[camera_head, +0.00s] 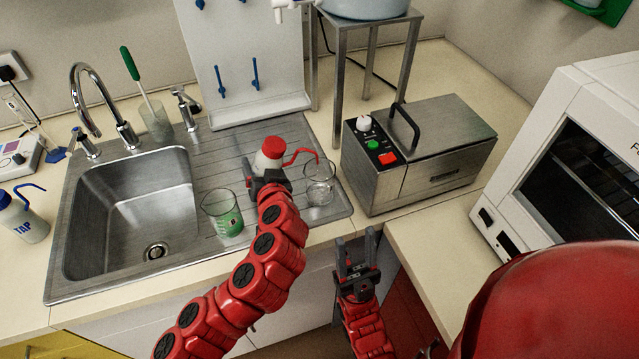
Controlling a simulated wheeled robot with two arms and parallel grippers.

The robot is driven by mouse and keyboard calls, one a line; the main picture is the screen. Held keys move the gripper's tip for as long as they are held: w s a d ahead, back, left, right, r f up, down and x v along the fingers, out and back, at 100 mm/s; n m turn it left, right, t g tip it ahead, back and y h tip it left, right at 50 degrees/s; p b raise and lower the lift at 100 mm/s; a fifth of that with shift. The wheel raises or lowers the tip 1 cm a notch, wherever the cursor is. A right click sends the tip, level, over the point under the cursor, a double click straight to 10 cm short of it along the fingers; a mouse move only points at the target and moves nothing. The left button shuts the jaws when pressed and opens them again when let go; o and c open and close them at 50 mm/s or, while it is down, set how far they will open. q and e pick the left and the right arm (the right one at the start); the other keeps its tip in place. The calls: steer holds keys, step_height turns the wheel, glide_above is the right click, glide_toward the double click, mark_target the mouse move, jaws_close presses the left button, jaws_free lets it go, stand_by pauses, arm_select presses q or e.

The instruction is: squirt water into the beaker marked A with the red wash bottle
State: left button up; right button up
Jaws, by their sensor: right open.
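The red wash bottle (265,162) has a white body, a red cap and a bent red spout. It is over the sink's drainboard, and its spout points right, with the tip by the rim of a clear glass beaker (319,190). My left gripper (268,180) is shut around the bottle from the front and hides its lower part. A second beaker (223,214), with green on it, stands on the drainboard to the left of the gripper. I cannot read a letter on either beaker. My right gripper (357,255) is open and empty in front of the counter edge.
A steel sink (125,210) with a tap is at left, beside a blue-capped TAP bottle (22,218). A steel bath (430,150) stands right of the drainboard, and a white oven (570,150) is farther right. A pegboard (245,50) stands behind.

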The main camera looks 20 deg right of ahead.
arm_select(q)
steer(key=shift+r+p, duration=1.3)
steer(key=shift+r, duration=2.3)
